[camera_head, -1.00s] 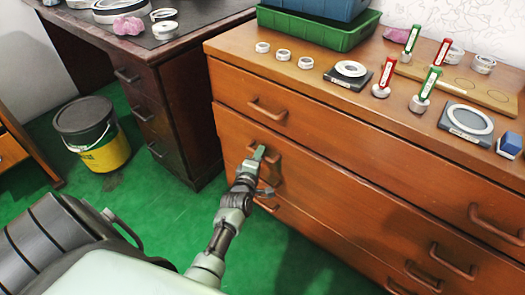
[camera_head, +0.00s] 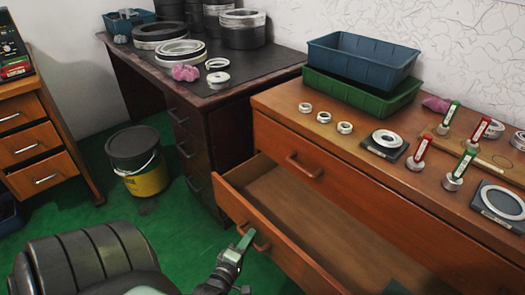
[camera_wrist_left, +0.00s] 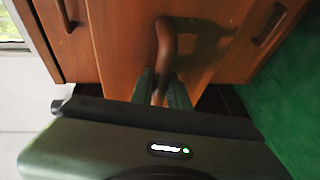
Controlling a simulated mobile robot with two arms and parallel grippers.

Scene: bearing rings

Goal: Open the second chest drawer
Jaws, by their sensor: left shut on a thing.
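The wooden chest (camera_head: 262,97) stands at the right in the head view. The top drawer (camera_head: 340,178) is shut. My left gripper (camera_head: 246,240) is at the left handle of the second drawer and is shut on it. In the left wrist view the curved brown handle (camera_wrist_left: 165,42) lies between the fingers of my left gripper (camera_wrist_left: 160,90). The drawer's right part runs out of the head view. My right gripper is not in view.
Rings, gauges and stacked blue (camera_head: 360,60) and green bins stand on the chest top. A dark desk (camera_head: 130,60) stands behind at the left. A black and yellow bucket (camera_head: 140,160) stands on the green floor, with free floor around it.

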